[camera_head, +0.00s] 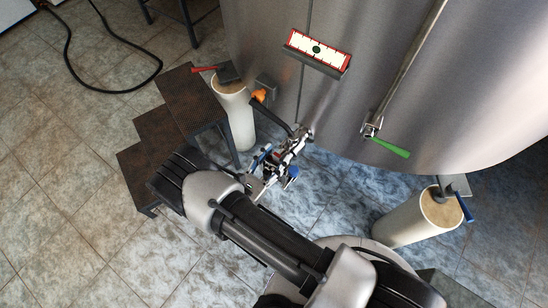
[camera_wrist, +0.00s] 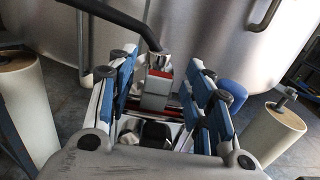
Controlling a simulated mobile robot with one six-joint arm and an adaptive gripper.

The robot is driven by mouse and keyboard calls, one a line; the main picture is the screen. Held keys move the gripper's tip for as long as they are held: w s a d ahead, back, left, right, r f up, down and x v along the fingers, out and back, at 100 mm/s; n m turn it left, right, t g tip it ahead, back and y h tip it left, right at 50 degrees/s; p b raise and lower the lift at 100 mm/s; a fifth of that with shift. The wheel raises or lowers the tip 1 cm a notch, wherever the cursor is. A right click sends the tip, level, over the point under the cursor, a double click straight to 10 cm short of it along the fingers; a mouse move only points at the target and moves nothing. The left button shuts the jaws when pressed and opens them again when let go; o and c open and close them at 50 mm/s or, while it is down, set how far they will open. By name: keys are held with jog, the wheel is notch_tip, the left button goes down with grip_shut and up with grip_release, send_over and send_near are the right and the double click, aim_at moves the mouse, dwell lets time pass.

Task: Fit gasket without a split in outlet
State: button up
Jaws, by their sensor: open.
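My gripper (camera_head: 290,148) is open beside the steel tank, its blue-padded fingers spread in the wrist view (camera_wrist: 163,64). A dark bent pipe (camera_head: 272,115), possibly the outlet, comes off the tank near an orange handle (camera_head: 258,96). In the wrist view the pipe (camera_wrist: 118,17) comes down to a metal end (camera_wrist: 158,62) close to the fingertips. A grey block with red edges (camera_wrist: 157,88) shows between the fingers; I cannot tell whether it is held or fixed. I cannot make out a gasket or any split.
Pale cylindrical legs stand left (camera_head: 236,115) and right (camera_head: 410,220). Dark steps (camera_head: 178,130) stand left of my arm. A black hose (camera_head: 105,90) lies on open tiled floor.

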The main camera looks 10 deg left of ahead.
jog(key=v, duration=1.2)
jog(key=shift+f, duration=0.1)
dwell(0.4)
jog(key=w+d+r+m+g+h, duration=0.2)
jog(key=w+d+r+m+g, duration=0.1)
jog(key=d+r+m+g, duration=0.65)
jog(key=w+d+r+m+g+h, duration=0.2)
jog(key=w+d+r+m+g, duration=0.3)
jog(key=r, duration=0.7)
jog(key=s+d+r+m+t+y, duration=0.2)
jog(key=s+d+r+m+y, duration=0.8)
jog(key=d+r+m, duration=0.3)
notch_tip(320, 180, up, 2)
jog(key=s+m, duration=0.1)
jog(key=m, duration=0.3)
jog(key=shift+s+d+y, duration=0.3)
jog(key=shift+d+y, duration=0.1)
